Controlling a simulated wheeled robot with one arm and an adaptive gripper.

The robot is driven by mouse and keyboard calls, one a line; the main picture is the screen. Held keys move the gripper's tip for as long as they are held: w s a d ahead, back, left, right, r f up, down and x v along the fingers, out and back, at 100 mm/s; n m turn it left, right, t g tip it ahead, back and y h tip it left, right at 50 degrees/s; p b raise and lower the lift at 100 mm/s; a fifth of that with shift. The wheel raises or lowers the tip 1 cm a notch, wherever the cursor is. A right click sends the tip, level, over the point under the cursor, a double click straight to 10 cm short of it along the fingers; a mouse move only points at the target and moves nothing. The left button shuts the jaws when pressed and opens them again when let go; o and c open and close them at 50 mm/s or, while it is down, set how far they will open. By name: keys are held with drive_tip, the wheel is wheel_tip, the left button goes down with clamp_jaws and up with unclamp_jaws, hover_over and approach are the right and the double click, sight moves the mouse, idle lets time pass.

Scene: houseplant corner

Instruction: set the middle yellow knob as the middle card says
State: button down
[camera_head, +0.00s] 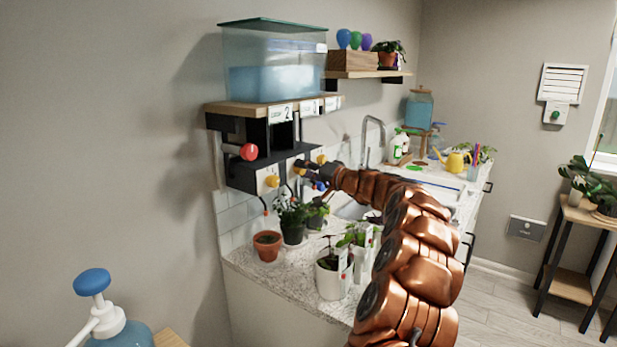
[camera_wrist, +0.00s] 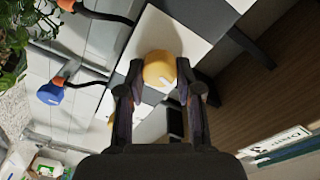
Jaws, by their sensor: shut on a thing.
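The middle yellow knob (camera_head: 299,171) is on the front of the black shelf unit, between a left yellow knob (camera_head: 271,181) and a right one (camera_head: 321,158). My gripper (camera_head: 308,170) reaches it from the right. In the wrist view the yellow knob (camera_wrist: 159,68) with a white mark sits on a white plate, between the fingertips of my gripper (camera_wrist: 160,82), which is shut on it. The middle card (camera_head: 309,107) is on the shelf edge, too small to read. The left card (camera_head: 281,113) shows a 2.
A red knob (camera_head: 249,152) sticks out at the unit's left. A water tank (camera_head: 270,55) stands above. Potted plants, including a terracotta pot (camera_head: 267,246) and a white pot (camera_head: 333,278), stand on the counter below. A blue nozzle (camera_wrist: 50,94) hangs close by in the wrist view.

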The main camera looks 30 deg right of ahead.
drive_tip(key=shift+a+f+m, duration=0.15)
drive_tip(key=shift+f+m, duration=0.15)
drive_tip(key=shift+m, duration=0.3)
drive_tip(key=shift+r+m+p, duration=0.15)
drive_tip(key=shift+m+p, duration=0.3)
drive_tip(key=shift+m, duration=0.55)
drive_tip(key=m+p, duration=0.7)
drive_tip(key=m, duration=0.1)
drive_tip(key=m+p, duration=0.7)
drive_tip(key=m, duration=0.2)
drive_tip(key=shift+m+g+y, duration=0.3)
drive_tip(key=shift+y, duration=0.1)
drive_tip(key=shift+r, duration=0.1)
drive_tip(key=c, duration=0.9)
unclamp_jaws()
drive_tip(key=shift+d, duration=0.2)
drive_tip(key=shift+o, duration=0.7)
drive_tip(key=shift+a, duration=0.1)
